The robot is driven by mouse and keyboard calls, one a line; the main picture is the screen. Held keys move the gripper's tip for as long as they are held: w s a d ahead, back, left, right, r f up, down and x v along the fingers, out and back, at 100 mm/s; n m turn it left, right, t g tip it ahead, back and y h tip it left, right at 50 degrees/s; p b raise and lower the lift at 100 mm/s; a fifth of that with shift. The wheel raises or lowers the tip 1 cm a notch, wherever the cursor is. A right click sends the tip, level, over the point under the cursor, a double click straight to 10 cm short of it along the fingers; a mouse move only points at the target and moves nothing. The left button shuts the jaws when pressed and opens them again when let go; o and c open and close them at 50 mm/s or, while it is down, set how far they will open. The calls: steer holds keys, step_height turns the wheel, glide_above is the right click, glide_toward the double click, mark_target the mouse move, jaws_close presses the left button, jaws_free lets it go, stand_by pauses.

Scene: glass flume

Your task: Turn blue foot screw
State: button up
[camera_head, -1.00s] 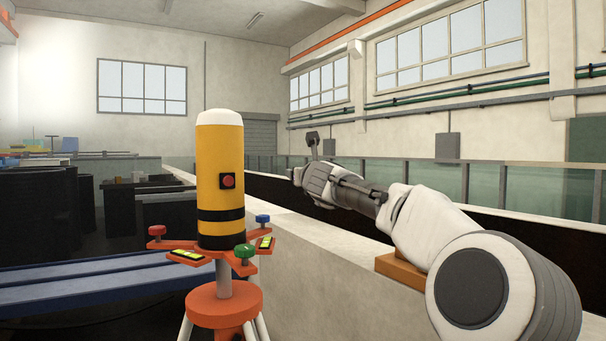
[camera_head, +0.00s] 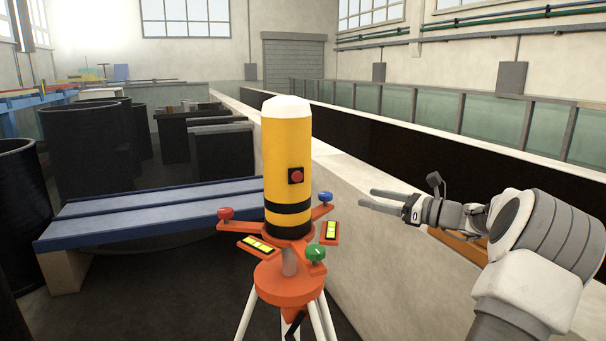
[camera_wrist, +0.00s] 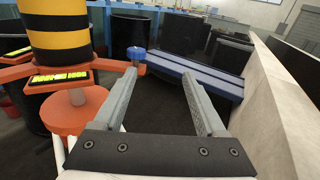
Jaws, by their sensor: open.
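The blue foot screw (camera_head: 325,198) stands on the right orange arm of the tripod head, beside the yellow instrument (camera_head: 286,165) with black bands and a white cap. The red foot screw (camera_head: 226,214) is on the left arm and the green one (camera_head: 316,254) at the front. My gripper (camera_head: 366,199) is open and empty, right of the blue screw and apart from it, its fingers pointing left. In the wrist view, the blue screw (camera_wrist: 136,53) shows just beyond the left fingertip of my gripper (camera_wrist: 159,76), not between the fingers.
Two yellow bubble levels (camera_head: 258,245) sit on the orange tripod (camera_head: 290,285). A pale flume wall (camera_head: 350,175) runs close behind, to the right. A blue bench (camera_head: 150,212) and dark tanks (camera_head: 85,135) stand at the left. Open floor lies in front of the bench.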

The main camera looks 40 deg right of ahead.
mark_target(325, 196)
steer(key=w+a+y+p, duration=0.1)
steer(key=w+a, duration=0.3)
steer(key=w, duration=0.2)
steer(key=w+a+n+y+p, duration=0.1)
steer(key=w+a, duration=0.3)
steer(key=w, duration=0.3)
steer(key=shift+w+a+f+g+p, duration=0.15)
steer(key=shift+a+f+g+p, duration=0.2)
steer(key=shift+f, duration=0.1)
jaws_close()
